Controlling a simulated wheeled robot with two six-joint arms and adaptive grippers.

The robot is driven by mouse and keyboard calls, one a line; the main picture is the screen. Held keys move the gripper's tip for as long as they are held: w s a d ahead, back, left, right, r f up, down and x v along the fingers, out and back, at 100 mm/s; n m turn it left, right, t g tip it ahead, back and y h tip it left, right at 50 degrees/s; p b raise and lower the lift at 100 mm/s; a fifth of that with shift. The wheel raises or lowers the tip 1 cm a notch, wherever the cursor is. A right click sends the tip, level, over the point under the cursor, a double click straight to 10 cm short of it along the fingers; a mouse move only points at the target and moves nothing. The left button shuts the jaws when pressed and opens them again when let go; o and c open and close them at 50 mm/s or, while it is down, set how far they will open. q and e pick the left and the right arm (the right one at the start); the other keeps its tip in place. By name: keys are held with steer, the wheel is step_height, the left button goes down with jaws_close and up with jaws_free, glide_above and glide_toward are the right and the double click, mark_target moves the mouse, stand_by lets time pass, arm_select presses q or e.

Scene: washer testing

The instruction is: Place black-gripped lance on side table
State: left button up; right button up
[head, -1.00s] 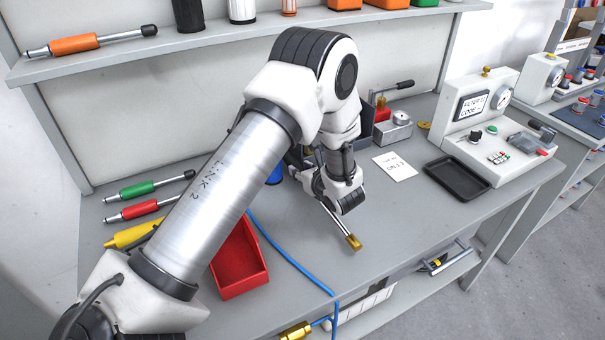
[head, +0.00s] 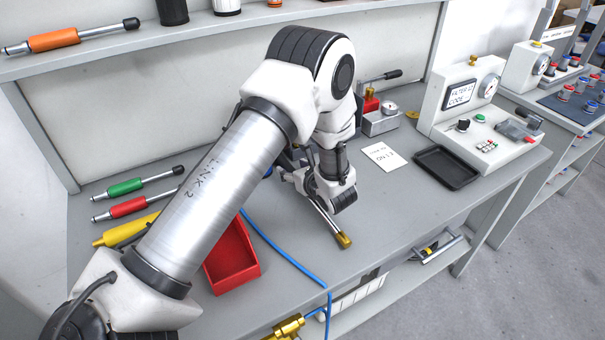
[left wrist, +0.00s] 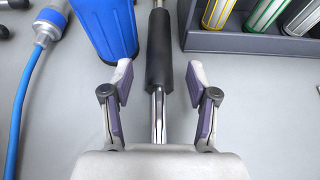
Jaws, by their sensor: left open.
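The black-gripped lance lies on the grey workbench. In the left wrist view its black grip (left wrist: 159,62) and metal shaft run lengthwise between my gripper's fingers. In the head view only its lower shaft and brass tip (head: 343,240) show; my arm hides the rest. My left gripper (head: 325,195) is low over the bench at the lance. In the left wrist view the left gripper (left wrist: 158,100) is open, with a purple-padded finger on each side of the lance and gaps to it. My right gripper is not in view. I cannot make out which surface is the side table.
A blue object (left wrist: 107,28) stands close left of the lance. A dark rack (left wrist: 235,42) with coloured cylinders is close right. A red bin (head: 233,262), blue hose (head: 290,262), black tray (head: 447,167) and white card (head: 384,157) lie on the bench (head: 395,215).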

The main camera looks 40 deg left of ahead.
arm_select(q)
steer(key=b+v, duration=0.1)
steer(key=v, duration=0.9)
steer(key=shift+s+d+r, duration=0.1)
steer(key=shift+s+d, duration=0.05)
steer(key=shift+d, duration=0.2)
